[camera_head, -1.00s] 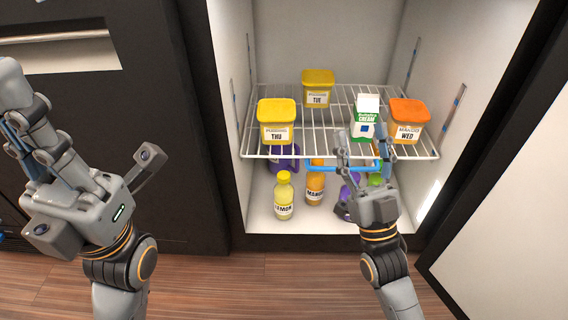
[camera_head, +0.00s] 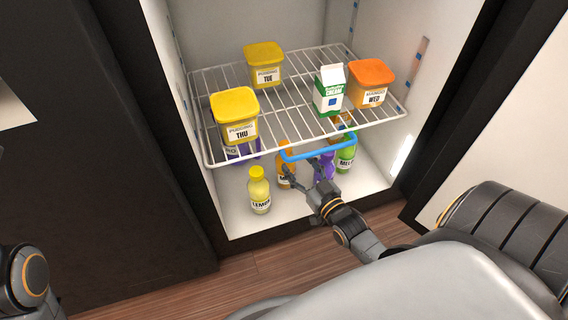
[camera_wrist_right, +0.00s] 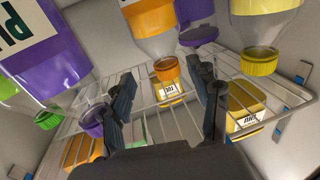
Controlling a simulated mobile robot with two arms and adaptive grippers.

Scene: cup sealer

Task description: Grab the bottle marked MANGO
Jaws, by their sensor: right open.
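The orange bottle marked MANGO (camera_head: 286,158) stands on the fridge floor under the wire shelf, its label partly hidden by my right gripper. My right gripper (camera_head: 304,176) is in the lower compartment, in front of and just right of this bottle. In the right wrist view, which shows the scene upside down, an orange bottle (camera_wrist_right: 152,28) with an orange cap lies ahead between the spread fingers of my right gripper (camera_wrist_right: 166,92). The fingers are open and empty; I cannot tell whether they touch it. My left gripper is out of view.
A yellow LEMON bottle (camera_head: 259,192) stands left of it; a purple bottle (camera_head: 325,167) and a green bottle (camera_head: 347,156) stand right.

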